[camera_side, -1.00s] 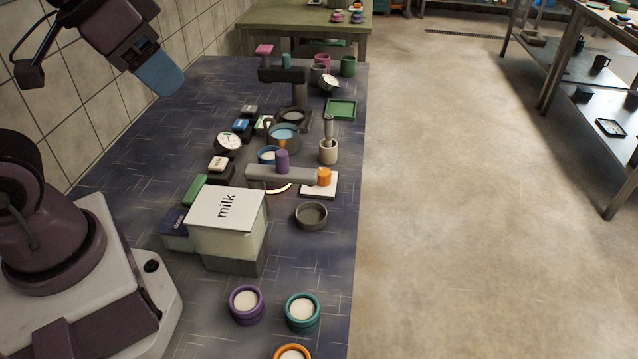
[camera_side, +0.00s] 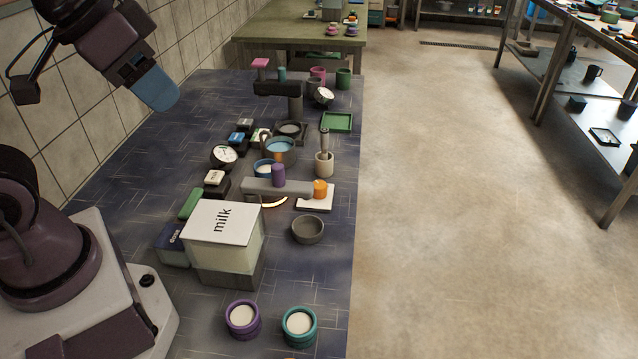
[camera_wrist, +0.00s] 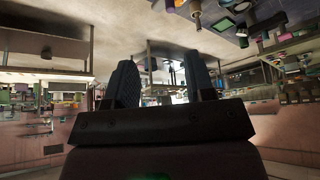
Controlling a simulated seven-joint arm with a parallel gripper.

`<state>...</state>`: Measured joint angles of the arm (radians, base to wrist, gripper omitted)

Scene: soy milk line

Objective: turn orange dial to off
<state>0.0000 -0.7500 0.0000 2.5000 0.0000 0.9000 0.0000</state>
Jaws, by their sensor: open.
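The orange dial (camera_side: 320,188) sits on a white plate (camera_side: 313,203) at the right end of a grey bar (camera_side: 272,188), near the right edge of the blue table. A purple knob (camera_side: 278,174) stands on the same bar. My gripper (camera_side: 165,98) is raised high at the upper left, far from the dial and touching nothing. In the wrist view my gripper (camera_wrist: 162,84) shows two dark fingers apart with nothing between them. I cannot read the dial's setting; any markings are too small.
A milk box (camera_side: 222,232) stands in front of the bar. A grey bowl (camera_side: 308,229), a mortar with pestle (camera_side: 324,163) and a pot (camera_side: 280,150) are near the dial. Purple (camera_side: 242,320) and teal (camera_side: 299,324) cups stand in front. Tiled wall is at left.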

